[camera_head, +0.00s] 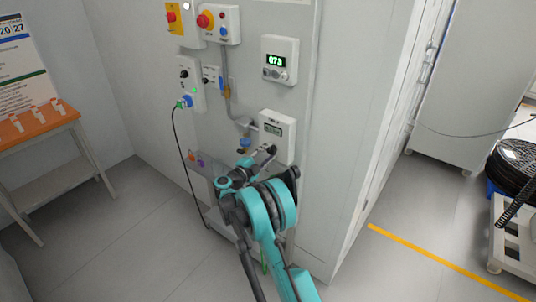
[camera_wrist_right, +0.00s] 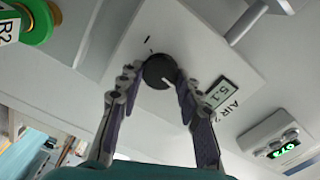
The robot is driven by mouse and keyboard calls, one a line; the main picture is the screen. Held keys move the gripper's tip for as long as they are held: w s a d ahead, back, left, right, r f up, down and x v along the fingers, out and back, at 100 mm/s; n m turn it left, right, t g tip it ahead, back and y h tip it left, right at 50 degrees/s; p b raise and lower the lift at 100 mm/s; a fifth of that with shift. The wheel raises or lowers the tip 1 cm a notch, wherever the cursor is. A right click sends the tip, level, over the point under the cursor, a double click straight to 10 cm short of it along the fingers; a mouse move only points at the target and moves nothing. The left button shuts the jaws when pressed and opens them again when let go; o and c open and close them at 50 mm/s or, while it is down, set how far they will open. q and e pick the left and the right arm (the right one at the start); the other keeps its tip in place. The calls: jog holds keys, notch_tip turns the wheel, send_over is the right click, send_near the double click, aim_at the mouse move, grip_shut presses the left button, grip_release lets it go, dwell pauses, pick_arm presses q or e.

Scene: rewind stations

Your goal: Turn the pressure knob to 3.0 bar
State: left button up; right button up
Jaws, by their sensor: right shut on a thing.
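The pressure knob (camera_wrist_right: 157,68) is a dark round knob with a white pointer line, on a pale box labelled AIR 2. A small display (camera_wrist_right: 222,92) beside it seems to read 5.1. My right gripper (camera_wrist_right: 160,78) has its two fingers on either side of the knob and is shut on it. In the head view the pale box (camera_head: 290,149) is on the grey cabinet wall, and my right gripper (camera_head: 267,150) reaches its lower part; the knob is hidden there. My left gripper is not in view.
A meter with green digits (camera_head: 280,60) is above the box. A red emergency button (camera_head: 204,20) and a socket with a black cable (camera_head: 187,101) are to the left. A grey pipe (camera_head: 228,90) runs beside the box. A green-and-yellow fitting (camera_wrist_right: 38,22) is close in the wrist view.

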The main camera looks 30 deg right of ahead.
jog(key=n, duration=0.4)
jog(key=shift+n, duration=2.3)
jog(key=o, duration=1.2)
jog(key=shift+w, duration=0.1)
jog(key=shift+c, duration=0.2)
jog(key=shift+a, duration=0.1)
jog(key=v, duration=1.2)
